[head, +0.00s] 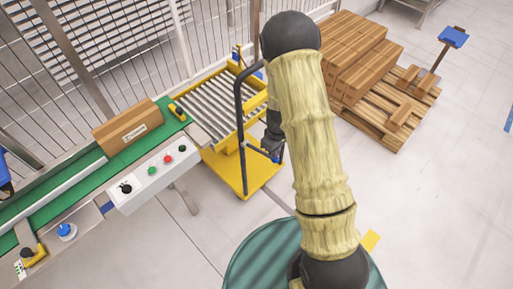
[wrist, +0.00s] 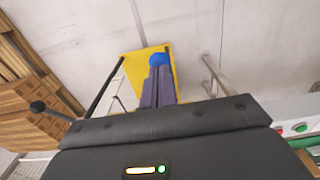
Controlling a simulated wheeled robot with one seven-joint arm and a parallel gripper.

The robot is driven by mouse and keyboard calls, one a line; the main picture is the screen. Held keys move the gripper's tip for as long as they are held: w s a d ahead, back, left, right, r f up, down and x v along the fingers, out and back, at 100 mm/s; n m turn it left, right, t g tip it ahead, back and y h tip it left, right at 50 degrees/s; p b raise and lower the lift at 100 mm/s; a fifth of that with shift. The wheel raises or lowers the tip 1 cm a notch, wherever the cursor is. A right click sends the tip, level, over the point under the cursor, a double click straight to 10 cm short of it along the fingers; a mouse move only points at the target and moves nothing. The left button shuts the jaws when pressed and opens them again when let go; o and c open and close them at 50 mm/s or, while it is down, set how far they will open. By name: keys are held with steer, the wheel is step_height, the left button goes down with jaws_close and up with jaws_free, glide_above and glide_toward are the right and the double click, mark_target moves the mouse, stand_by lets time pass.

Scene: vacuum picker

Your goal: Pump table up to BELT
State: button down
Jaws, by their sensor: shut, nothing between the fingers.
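The yellow lift table with a grey roller top (head: 222,100) stands at the end of the green conveyor belt (head: 75,180). Its yellow base (head: 240,178) is on the floor, and a black push handle (head: 240,120) rises at its near side. I cannot tell whether the rollers are level with the belt. My gripper (head: 270,150) points down beside the handle, partly hidden by my arm. In the wrist view my gripper (wrist: 158,72) has its two dark fingers together. A blue part (wrist: 158,58), perhaps the pump pedal, shows at the fingertips over the yellow base; contact is unclear.
A cardboard box (head: 128,125) sits on the belt. A control panel (head: 150,172) with coloured buttons is on the conveyor's near side. Stacked cartons (head: 352,50) and a wooden pallet (head: 395,120) stand at right, near a blue-topped post (head: 453,37). The floor at lower right is clear.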

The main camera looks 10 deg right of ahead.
mark_target(276, 161)
steer(key=shift+f+b, duration=1)
steer(key=shift+f, duration=0.4)
steer(key=shift+s+d+f+b, duration=0.15)
steer(key=shift+s+f+b, duration=0.05)
steer(key=shift+f+b, duration=0.45)
steer(key=shift+s+d+f+b, duration=0.15)
steer(key=shift+f+b, duration=0.3)
steer(key=shift+f, duration=0.3)
steer(key=shift+s+f+b, duration=0.1)
steer(key=shift+f+b, duration=1)
steer(key=shift+f, duration=0.4)
